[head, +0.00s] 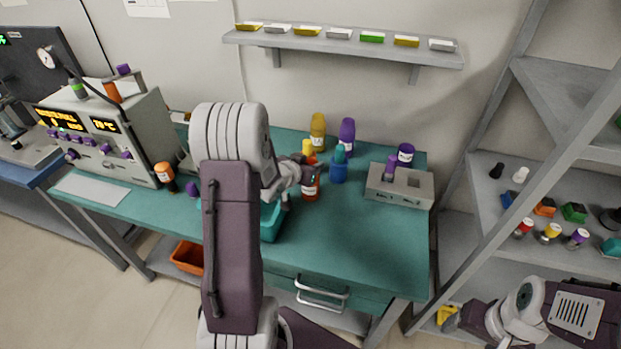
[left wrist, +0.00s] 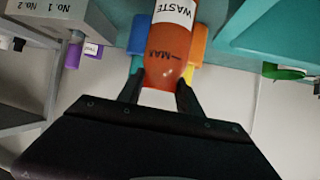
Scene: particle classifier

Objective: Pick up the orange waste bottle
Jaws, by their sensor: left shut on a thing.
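The orange waste bottle (head: 311,187) is at the middle of the teal bench in the head view, partly hidden by my left gripper (head: 302,176). In the left wrist view the orange bottle (left wrist: 165,62) carries a white WASTE label and a dark MAX mark. The fingers of my left gripper (left wrist: 161,95) are on both sides of it, shut on it. I cannot tell whether its base touches the bench. My right arm shows at the lower right of the head view; the state of its gripper (head: 450,321) is unclear.
Blue (head: 338,168), yellow (head: 318,132) and purple (head: 347,136) containers stand close behind the bottle. A grey two-slot holder (head: 399,187) is to the right. A teal tray (head: 270,221) is partly behind my left arm. The bench's front right is clear.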

